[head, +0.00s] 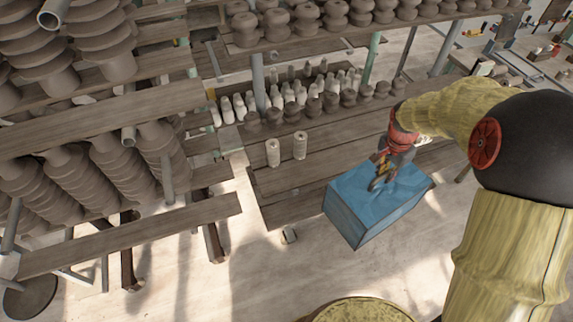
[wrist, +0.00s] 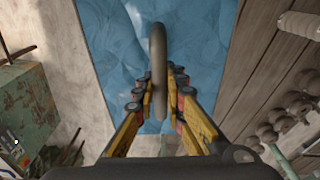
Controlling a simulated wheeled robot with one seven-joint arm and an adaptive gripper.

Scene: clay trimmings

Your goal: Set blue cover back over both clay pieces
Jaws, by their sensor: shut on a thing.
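The blue cover (head: 375,198) is box-shaped, with a grey upright handle on top. My gripper (head: 383,170) is shut on the handle, which stands between the fingers in the wrist view (wrist: 160,90). The cover looks about level and hangs at the front edge of the wooden shelf, to the right of the clay pieces. The two pale clay pieces, left (head: 273,152) and right (head: 300,144), stand upright and uncovered on the shelf. A pale ribbed piece (wrist: 300,25) shows at the wrist view's upper right. The cover's underside is hidden.
The wooden shelf (head: 290,178) has bare boards around the clay pieces. Rows of pale and dark pots (head: 313,104) stand behind them. A metal post (head: 258,85) rises behind the pieces. A rack of stacked grey ware (head: 75,180) is at left. The floor in front is open.

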